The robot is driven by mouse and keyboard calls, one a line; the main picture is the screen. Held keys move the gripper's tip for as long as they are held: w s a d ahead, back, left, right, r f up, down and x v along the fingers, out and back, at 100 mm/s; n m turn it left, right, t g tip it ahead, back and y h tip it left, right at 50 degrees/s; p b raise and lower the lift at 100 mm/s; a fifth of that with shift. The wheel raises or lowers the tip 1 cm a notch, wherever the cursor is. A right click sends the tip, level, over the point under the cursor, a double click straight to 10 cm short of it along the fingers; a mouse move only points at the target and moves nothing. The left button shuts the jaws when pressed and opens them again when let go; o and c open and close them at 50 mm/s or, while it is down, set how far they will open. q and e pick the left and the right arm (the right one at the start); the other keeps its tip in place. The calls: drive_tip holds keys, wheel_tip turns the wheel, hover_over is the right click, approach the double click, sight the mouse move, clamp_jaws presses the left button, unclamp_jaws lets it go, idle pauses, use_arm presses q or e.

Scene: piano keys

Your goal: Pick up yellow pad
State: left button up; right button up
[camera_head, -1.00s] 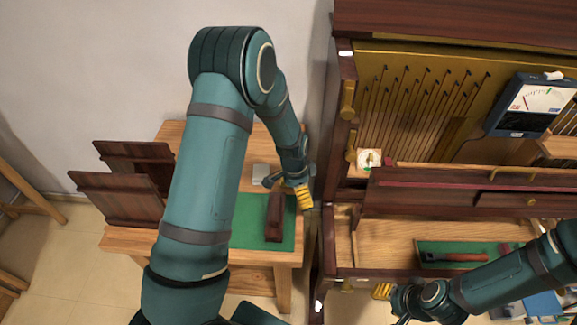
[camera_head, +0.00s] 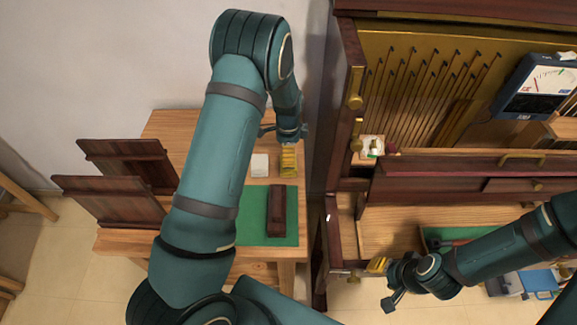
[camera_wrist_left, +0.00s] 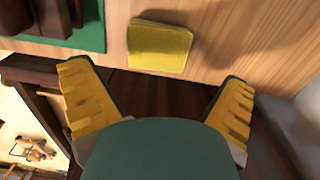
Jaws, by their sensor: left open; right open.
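The yellow pad (camera_wrist_left: 160,46) lies flat on the wooden table (camera_wrist_left: 215,60), beside the green mat (camera_wrist_left: 88,28), in the left wrist view. In the head view I cannot tell it apart from the yellow finger of my left gripper. My left gripper (camera_wrist_left: 156,82) is open and empty, its two ribbed yellow fingers spread wide on either side of the pad's line, and the pad lies beyond the fingertips. In the head view my left gripper (camera_head: 289,160) hangs over the table's right side. My right gripper (camera_head: 380,282) is open and empty at the lower right.
A dark wooden block (camera_head: 276,210) lies on the green mat. A white pad (camera_head: 260,165) sits left of my left gripper. Two dark panels (camera_head: 110,203) lean at the table's left. The piano cabinet (camera_head: 352,130) stands close on the right.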

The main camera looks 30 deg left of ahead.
use_arm(q)
drive_tip(key=shift+s+d+f+b, duration=0.1)
drive_tip(key=shift+f+b, duration=0.1)
drive_tip(key=shift+f, duration=1.4)
drive_tip(key=shift+d+f+b, duration=0.1)
drive_tip(key=shift+f+b, duration=0.05)
drive_tip(key=shift+f, duration=1.4)
drive_tip(key=c, duration=0.8)
